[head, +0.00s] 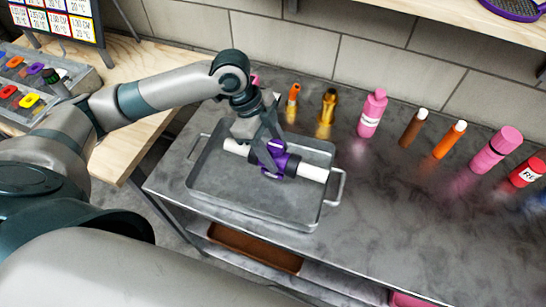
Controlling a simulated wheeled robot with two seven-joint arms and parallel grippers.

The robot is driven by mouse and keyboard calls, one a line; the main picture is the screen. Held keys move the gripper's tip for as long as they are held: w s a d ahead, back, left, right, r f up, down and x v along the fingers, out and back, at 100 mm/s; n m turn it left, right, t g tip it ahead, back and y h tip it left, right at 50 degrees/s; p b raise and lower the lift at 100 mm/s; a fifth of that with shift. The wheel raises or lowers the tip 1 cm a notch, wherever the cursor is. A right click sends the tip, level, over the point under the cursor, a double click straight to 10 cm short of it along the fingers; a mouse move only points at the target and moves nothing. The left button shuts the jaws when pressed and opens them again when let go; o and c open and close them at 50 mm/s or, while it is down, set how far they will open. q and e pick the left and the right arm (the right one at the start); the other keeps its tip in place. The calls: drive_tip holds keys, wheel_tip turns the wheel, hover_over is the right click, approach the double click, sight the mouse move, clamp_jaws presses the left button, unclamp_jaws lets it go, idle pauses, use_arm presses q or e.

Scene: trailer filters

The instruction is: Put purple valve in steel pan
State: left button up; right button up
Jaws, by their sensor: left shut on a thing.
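The purple valve (287,164) has a purple middle, black collars and white pipe ends. It shows in the head view over the steel pan (215,185), a shallow grey rectangular tray with wire handles at its left and right ends. My left gripper (270,160) comes down from above and is shut on the valve's purple middle. The valve lies roughly level, inside the pan's outline. I cannot tell whether it touches the pan floor. The gripper hides part of the valve. My right gripper is not in view.
The pan stands on a dark metal counter (400,215). Along its back stand several bottles, including a pink bottle (372,113), a gold bottle (327,113) and a red one (526,172). A wooden table (155,75) is at left.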

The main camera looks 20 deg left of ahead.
use_arm(q)
drive_tip(key=shift+a+f, duration=0.15)
drive_tip(key=shift+a, duration=0.05)
drive_tip(key=shift+f, duration=0.6)
drive_tip(key=shift+f+p, duration=0.55)
drive_tip(key=shift+f, duration=0.85)
drive_tip(key=o, duration=1.3)
drive_tip(key=shift+f, duration=0.1)
